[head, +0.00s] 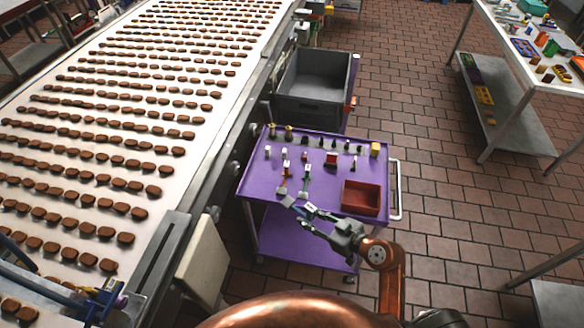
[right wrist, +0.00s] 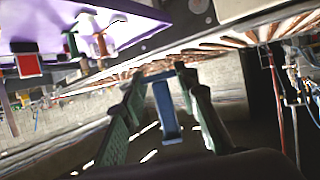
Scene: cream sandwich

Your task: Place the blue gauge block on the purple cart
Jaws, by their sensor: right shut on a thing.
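My right gripper (head: 301,211) is at the front edge of the purple cart (head: 253,186), seen against the cart's near side. In the right wrist view its two green-padded fingers (right wrist: 166,105) are shut on the blue gauge block (right wrist: 167,112), a narrow upright blue piece between the fingertips. In the head view the block shows only as a small blue patch (head: 309,210) at the fingertips. The cart's purple top also shows at the upper left of the right wrist view (right wrist: 135,38), apart from the block. My left gripper is not in view.
The cart's top carries several small pieces at the back, two handled tools (head: 305,181) near the front and a red tray (head: 361,198) at right. A conveyor with chocolate pieces (head: 120,130) runs at left. A grey crate (head: 313,88) stands behind. Bare purple surface shows at left front.

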